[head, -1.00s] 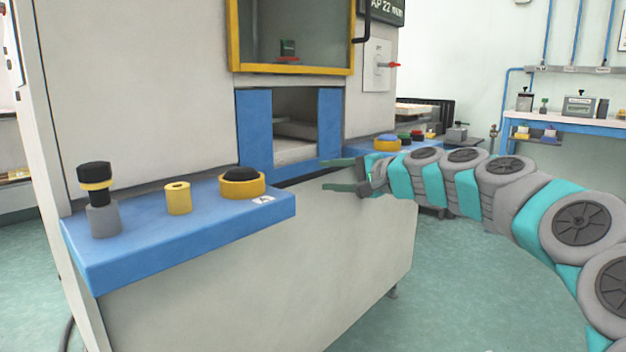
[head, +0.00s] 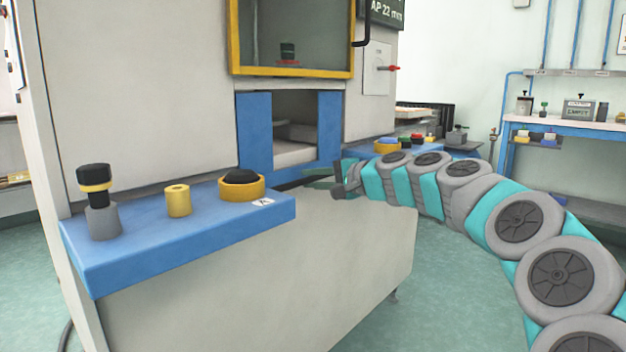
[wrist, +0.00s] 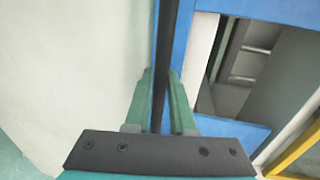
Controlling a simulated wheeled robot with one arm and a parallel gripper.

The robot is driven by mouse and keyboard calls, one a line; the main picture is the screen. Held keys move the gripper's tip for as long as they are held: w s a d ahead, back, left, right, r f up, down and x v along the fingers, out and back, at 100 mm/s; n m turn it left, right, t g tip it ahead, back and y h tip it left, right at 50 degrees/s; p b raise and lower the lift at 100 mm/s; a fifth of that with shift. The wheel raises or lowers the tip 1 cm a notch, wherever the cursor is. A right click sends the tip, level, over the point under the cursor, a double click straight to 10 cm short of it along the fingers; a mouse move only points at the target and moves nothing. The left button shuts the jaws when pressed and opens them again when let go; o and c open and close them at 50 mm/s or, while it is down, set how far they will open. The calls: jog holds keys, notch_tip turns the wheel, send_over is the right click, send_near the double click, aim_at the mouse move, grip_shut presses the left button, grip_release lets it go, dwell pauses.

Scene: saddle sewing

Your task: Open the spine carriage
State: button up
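The machine's blue front frame (head: 255,130) surrounds a low rectangular opening (head: 295,115). No part is plainly marked as the spine carriage, so I cannot tell which part it is. My gripper (head: 318,178) is at the frame's lower right edge, with its green fingers pointing left across it. In the wrist view the fingers of my gripper (wrist: 160,85) are apart, with a dark slot and a thin blue edge running between them. The blue frame (wrist: 185,60) and its opening lie to their right. Whether the fingers touch the frame is not clear.
A blue ledge (head: 150,250) at left front carries a black-topped knob (head: 97,200), a yellow cylinder (head: 178,200) and a black button in a yellow ring (head: 241,186). A yellow-framed window (head: 290,71) is above the opening. A workbench (head: 570,124) stands at back right.

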grip_shut()
dwell(1.0)
